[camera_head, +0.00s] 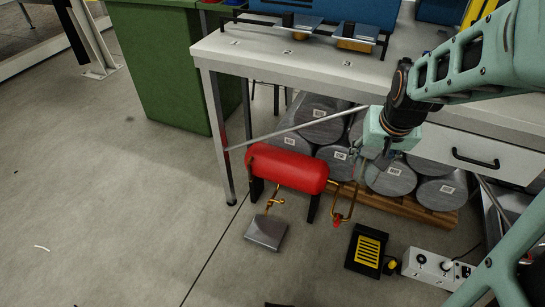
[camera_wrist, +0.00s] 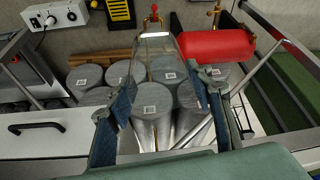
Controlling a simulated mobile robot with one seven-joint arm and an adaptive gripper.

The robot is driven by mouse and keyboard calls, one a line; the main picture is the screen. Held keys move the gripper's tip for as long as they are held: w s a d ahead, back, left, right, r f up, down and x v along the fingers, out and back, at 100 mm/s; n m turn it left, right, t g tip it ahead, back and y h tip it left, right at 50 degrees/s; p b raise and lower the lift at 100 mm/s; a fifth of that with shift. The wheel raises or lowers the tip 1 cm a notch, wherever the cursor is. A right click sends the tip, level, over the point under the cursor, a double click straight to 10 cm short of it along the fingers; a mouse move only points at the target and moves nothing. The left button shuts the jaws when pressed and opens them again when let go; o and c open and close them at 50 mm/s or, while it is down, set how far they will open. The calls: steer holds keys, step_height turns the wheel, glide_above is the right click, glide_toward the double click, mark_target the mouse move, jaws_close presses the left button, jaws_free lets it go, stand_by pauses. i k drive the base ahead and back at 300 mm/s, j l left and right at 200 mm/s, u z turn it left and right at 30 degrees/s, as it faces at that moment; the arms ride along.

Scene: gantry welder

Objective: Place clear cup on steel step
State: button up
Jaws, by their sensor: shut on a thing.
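My gripper (camera_head: 372,160) hangs off the front of the workbench, in front of the stacked metal cylinders. In the wrist view my gripper (camera_wrist: 165,82) is shut on the clear cup (camera_wrist: 158,48). The cup is see-through, and the cylinders show through it; its lower outline is hard to make out. In the head view the cup is too faint to tell apart from the background. A low grey metal block with a flat top, which looks like the steel step (camera_head: 267,232), sits on the floor left of and below my gripper. Its top is bare.
A red tank (camera_head: 288,168) on dark legs stands behind the block, with brass pipework. The white workbench (camera_head: 290,62) has a drawer and legs. A black and yellow pedal (camera_head: 367,249) and white control box (camera_head: 436,268) lie to the right. The floor at left is clear.

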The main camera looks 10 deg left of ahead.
mark_target(266, 230)
steer(key=j, duration=0.4)
steer(key=i+j+u, duration=0.1)
steer(key=j, duration=0.3)
steer(key=i+j+u, duration=0.1)
steer(key=j, duration=0.3)
